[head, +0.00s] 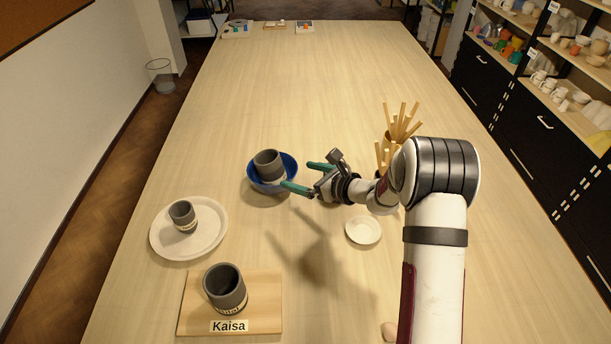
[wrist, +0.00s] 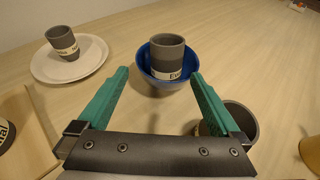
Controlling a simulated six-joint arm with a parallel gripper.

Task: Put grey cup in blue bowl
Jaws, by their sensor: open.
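A grey cup (head: 268,164) with a pale label stands inside the blue bowl (head: 259,187), a little tilted. In the wrist view the cup (wrist: 167,52) and the blue bowl (wrist: 157,84) are straight ahead, beyond the fingertips. My gripper (head: 297,176) is open and empty, just right of the bowl, with its green fingers pointing left. Another grey cup (head: 182,213) stands on a white plate (head: 160,245). A third grey cup (head: 226,287) stands on a wooden board (head: 267,302) marked "Kaisa". The wrist view shows one more grey cup (wrist: 242,118), partly behind the right finger.
A small white saucer (head: 363,231) lies below my wrist. A jar holding wooden sticks (head: 398,122) stands behind my arm. An orange-brown thing (wrist: 311,150) is cut off at the wrist view's right edge. The far middle of the table is clear.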

